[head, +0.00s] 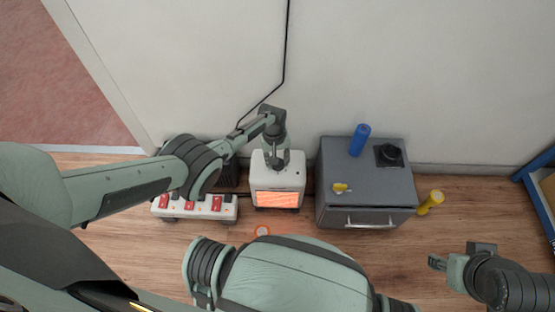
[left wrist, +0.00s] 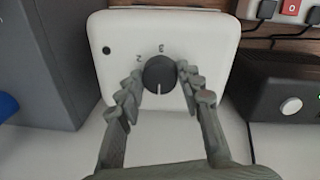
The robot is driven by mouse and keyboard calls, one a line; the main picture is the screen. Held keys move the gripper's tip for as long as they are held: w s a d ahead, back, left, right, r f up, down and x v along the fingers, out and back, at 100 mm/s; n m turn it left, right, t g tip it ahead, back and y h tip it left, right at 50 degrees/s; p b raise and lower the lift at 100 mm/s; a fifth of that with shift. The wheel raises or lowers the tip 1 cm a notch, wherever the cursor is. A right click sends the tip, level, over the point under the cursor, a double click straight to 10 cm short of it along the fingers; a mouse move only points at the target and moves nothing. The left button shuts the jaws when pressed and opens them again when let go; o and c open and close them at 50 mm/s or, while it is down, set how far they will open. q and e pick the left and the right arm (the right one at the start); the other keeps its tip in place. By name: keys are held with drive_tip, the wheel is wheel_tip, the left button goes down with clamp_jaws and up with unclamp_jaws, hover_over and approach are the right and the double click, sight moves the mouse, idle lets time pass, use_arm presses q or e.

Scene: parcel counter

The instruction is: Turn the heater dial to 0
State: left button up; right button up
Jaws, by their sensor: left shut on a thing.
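The heater (head: 277,183) is a small white box with a glowing orange front, standing on the floor by the wall. In the left wrist view its white top (left wrist: 205,45) carries a round dark dial (left wrist: 158,75) with a white pointer line aimed at the bottom of the picture. The digits 2 and 3 show upside down beyond the dial; other marks are hidden or not visible. My left gripper (head: 279,162) is over the heater top, its fingers (left wrist: 158,82) shut on the dial from both sides. My right gripper (head: 438,262) hangs at the lower right, away from the heater; its jaw opening is unclear.
A power strip (head: 195,216) with red switches lies left of the heater, a dark box (left wrist: 285,85) beside it. A grey cabinet (head: 345,205) on the right bears a blue cylinder (head: 359,140), a black object (head: 389,154) and a yellow item (head: 341,187). A yellow cylinder (head: 430,202) stands beside it.

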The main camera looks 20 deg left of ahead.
use_arm(q)
drive_tip(key=o, duration=1.2)
drive_tip(key=shift+c, duration=0.2)
wheel_tip(320, 180, up, 12)
drive_tip(key=shift+s+a, duration=0.15)
drive_tip(key=shift+a, duration=0.2)
